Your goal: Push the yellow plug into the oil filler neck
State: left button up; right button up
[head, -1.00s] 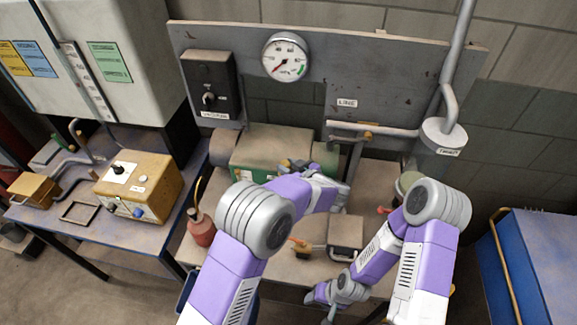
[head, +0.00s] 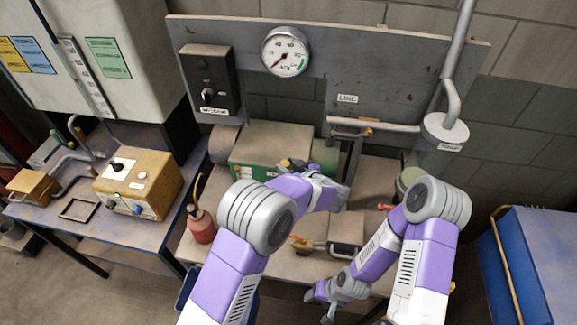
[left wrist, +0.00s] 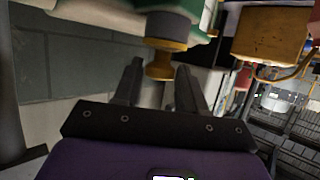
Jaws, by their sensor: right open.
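The yellow plug (left wrist: 160,62) shows in the left wrist view as a flange, a narrower waist and a knob. Its flange lies against the end of a dark grey cylinder, the oil filler neck (left wrist: 168,27); how deep it sits cannot be seen. My left gripper (left wrist: 158,75) is open, one finger on each side of the knob, with gaps visible. In the head view my left gripper (head: 292,166) is in front of the green machine (head: 262,150), and the plug is hidden there. My right gripper (head: 318,294) is open and empty, low at the bench front.
A red oil can (head: 202,228) stands left of my left arm on the bench. A small box with a pipe (head: 346,230) lies between my arms. A horizontal pipe (head: 375,128) crosses behind. A yellow control box (head: 138,182) is on the left table.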

pick_arm(q)
jog(key=o, duration=0.4)
jog(key=shift+c, duration=0.2)
jog(key=v, duration=0.7)
jog(key=shift+s, duration=0.25)
jog(key=shift+d+r+p, duration=0.15)
jog(key=shift+r+p, duration=0.05)
jog(key=shift+p, duration=0.1)
